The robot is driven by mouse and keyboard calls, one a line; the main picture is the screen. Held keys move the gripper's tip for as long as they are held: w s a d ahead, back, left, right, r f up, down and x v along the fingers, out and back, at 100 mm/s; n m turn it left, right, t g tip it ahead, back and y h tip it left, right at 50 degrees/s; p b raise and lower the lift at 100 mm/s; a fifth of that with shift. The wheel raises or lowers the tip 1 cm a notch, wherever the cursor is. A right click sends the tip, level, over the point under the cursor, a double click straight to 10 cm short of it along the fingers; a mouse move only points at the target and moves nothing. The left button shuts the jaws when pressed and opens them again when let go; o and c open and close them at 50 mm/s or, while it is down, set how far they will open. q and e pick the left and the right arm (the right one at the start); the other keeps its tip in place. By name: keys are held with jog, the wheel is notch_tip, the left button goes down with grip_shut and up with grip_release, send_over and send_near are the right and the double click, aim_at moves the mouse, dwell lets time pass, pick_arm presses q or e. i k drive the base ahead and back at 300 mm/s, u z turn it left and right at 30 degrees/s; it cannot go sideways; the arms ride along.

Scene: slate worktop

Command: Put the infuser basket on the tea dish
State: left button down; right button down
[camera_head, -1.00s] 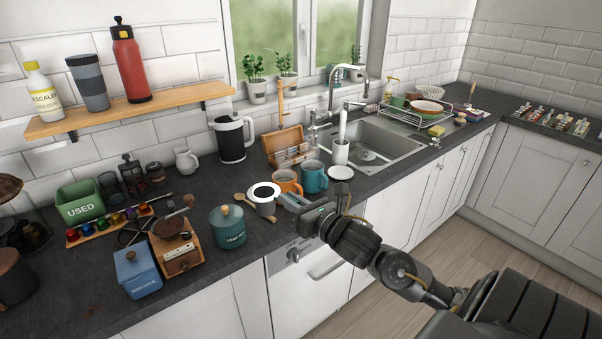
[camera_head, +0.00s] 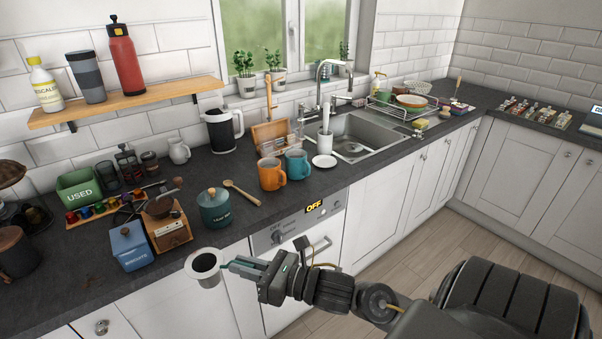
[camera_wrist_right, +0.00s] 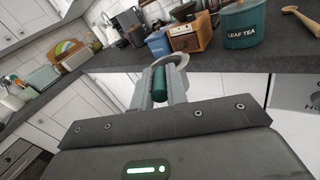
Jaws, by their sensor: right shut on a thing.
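The infuser basket (camera_head: 206,280) is a small grey cup with a pale, wide rim and a dark inside. My right gripper (camera_head: 232,266) is shut on it from the right and holds it off the worktop, over its front edge in the picture. In the right wrist view, the basket's pale rim (camera_wrist_right: 182,62) shows beyond the fingers, with a dark green piece (camera_wrist_right: 159,84) between them. The tea dish (camera_head: 324,161) appears to be the small white round dish on the worktop, right of the teal mug, with nothing on it. My left gripper is out of view.
An orange mug (camera_head: 271,174) and a teal mug (camera_head: 297,164) stand left of the dish. The sink (camera_head: 375,137) lies behind it. A teal leaf tea tin (camera_head: 214,208), wooden spoon (camera_head: 243,193), grinder (camera_head: 168,230) and blue biscuit tin (camera_head: 131,247) stand along the front left.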

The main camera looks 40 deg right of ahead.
aim_at(332, 167)
jog(key=u, duration=1.65)
jog(key=k, duration=1.1)
jog(key=z, duration=1.9)
jog(key=i, duration=0.55)
jog(key=u, duration=0.1)
